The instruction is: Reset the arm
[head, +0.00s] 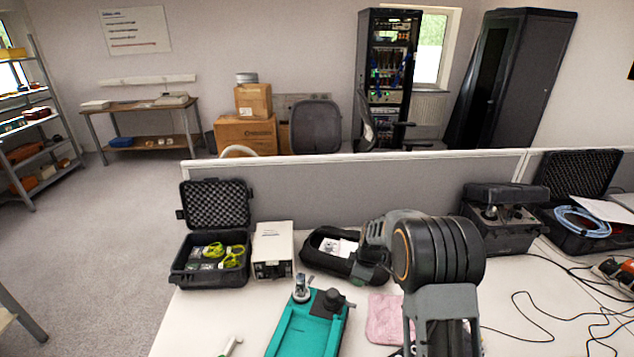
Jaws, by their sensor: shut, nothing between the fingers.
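My arm (440,250) rises from the bottom edge right of the middle, with a large dark ribbed joint at its top. A smaller grey joint (378,238) shows to the left of it, above the table. I make out no gripper fingers; my gripper is not visible in this view. A teal fixture (290,335) with a metal cylinder (301,290) and a black knob (335,298) lies on the white table (190,325), left of my arm.
A pink cloth (383,320) lies close to my arm. An open black case (208,270), a white box (273,250) and a black pouch (318,262) stand behind the fixture. Cables and a dark instrument case (510,235) are at right. A grey partition (350,180) bounds the back.

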